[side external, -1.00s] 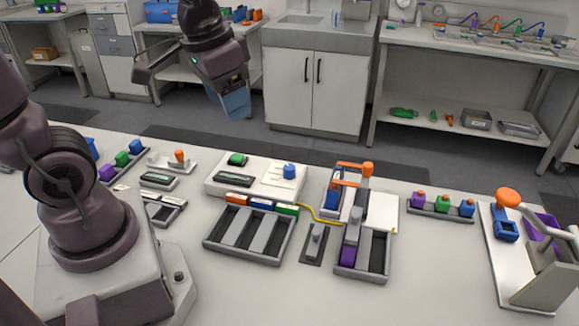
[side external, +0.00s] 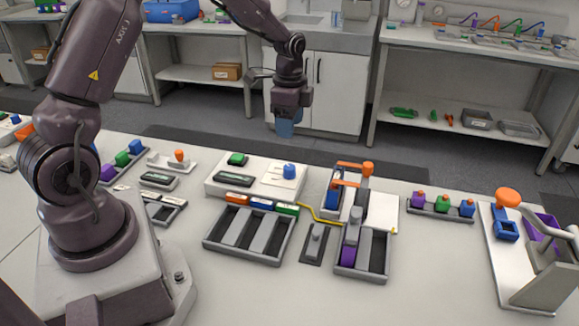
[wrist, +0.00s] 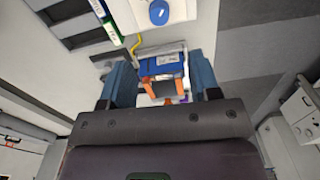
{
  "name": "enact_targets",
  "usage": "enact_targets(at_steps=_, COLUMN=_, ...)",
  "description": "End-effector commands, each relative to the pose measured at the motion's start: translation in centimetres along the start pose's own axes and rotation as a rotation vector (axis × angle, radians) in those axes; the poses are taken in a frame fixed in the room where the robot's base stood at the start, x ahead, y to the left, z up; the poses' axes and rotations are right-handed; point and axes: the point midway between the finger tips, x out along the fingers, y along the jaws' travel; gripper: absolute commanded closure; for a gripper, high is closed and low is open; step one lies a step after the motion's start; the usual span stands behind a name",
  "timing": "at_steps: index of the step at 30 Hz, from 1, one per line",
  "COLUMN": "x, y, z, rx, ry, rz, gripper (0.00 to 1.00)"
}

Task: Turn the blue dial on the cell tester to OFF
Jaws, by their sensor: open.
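The cell tester (side external: 258,184) is a low white box on the bench with dark displays and a green knob (side external: 237,159). Its blue dial (side external: 289,170) stands upright on a white plate at the box's right end. In the wrist view the blue dial (wrist: 159,12) shows at the top edge, beyond the fingers; its printed marks are too small to read. My gripper (side external: 285,128) hangs fingers down, above and behind the dial in the side view, apart from it. In the wrist view my gripper (wrist: 162,80) has its two blue fingers spread, with nothing held.
A fixture with an orange clamp (side external: 367,168) stands right of the tester and shows between the fingers in the wrist view. A dark tray (side external: 205,243) lies in front of the tester, and a yellow cable (side external: 318,217) runs from it. Air above the dial is clear.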

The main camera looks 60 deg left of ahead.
Motion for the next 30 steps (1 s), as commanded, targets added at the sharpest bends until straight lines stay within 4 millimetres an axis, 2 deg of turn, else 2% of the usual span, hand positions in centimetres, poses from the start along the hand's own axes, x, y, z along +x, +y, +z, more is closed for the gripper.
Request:
enact_targets(at_steps=5, x=2.7, y=0.2, z=0.0, rx=0.002, ry=-0.003, rz=0.007, gripper=0.43)
enact_targets(at_steps=12, x=7.8, y=0.2, z=0.1, rx=0.001, ry=-0.004, rz=0.007, gripper=0.43)
enact_targets(at_steps=18, x=11.0, y=0.1, z=0.0, rx=-0.001, ry=-0.002, rz=0.004, gripper=0.43)
enact_targets(at_steps=24, x=12.4, y=0.1, z=0.0, rx=-0.001, ry=-0.001, rz=0.002, gripper=0.43)
enact_targets(at_steps=30, x=12.6, y=0.1, z=0.0, rx=-0.002, ry=-0.001, rz=0.001, gripper=0.43)
